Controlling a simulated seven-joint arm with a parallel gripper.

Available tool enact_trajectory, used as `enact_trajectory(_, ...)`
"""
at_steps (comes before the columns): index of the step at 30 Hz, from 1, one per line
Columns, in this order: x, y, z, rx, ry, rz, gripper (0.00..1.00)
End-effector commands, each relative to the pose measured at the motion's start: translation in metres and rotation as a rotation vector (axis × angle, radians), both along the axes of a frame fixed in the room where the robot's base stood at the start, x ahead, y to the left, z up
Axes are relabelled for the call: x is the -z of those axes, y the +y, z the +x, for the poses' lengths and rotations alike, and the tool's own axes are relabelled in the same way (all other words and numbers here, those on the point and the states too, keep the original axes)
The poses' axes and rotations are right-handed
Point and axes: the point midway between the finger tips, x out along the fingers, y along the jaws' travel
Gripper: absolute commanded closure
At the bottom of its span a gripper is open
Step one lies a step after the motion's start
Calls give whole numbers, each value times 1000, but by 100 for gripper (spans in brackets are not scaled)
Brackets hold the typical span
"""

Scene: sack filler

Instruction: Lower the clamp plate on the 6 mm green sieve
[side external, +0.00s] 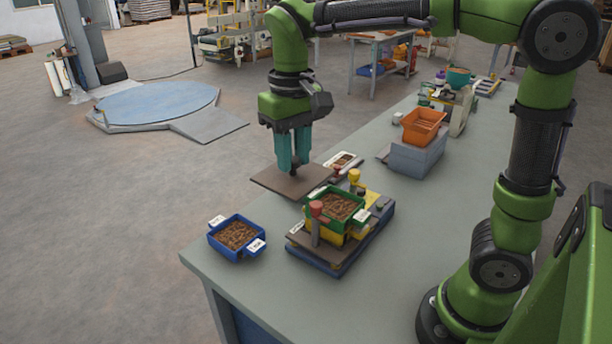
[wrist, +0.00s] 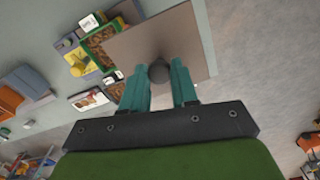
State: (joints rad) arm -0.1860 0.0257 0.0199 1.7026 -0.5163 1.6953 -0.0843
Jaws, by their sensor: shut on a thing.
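My gripper (side external: 294,165) is shut on the dark knob (side external: 295,170) of the flat brown clamp plate (side external: 280,184). The wrist view shows the knob (wrist: 159,72) between the teal fingers and the plate (wrist: 185,40) beyond it. In the side view the plate is held level in the air, left of and higher than the green sieve (side external: 345,196). The green sieve holds brown bits and sits on a yellow part of the blue-based stand (side external: 352,248). In the wrist view the plate covers part of the green sieve (wrist: 92,42).
A blue sieve (side external: 226,249) with brown bits stands on the grey table (side external: 240,295) at left. A red-topped post (side external: 316,212) and a yellow-topped post (side external: 354,177) rise beside the green sieve.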

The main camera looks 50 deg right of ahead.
Motion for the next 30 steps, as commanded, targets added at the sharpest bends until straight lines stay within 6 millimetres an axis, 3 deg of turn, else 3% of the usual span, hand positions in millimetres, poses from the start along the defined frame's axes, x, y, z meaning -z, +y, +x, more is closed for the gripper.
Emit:
enact_trajectory(6, 0, -67, 1, 12, -1, 0, 100)
enact_trajectory(15, 0, -134, -11, 7, -1, 0, 100)
enact_trajectory(22, 38, -131, -11, -1, 4, 2, 100)
enact_trajectory(30, 56, -131, -10, 1, 0, 1, 100)
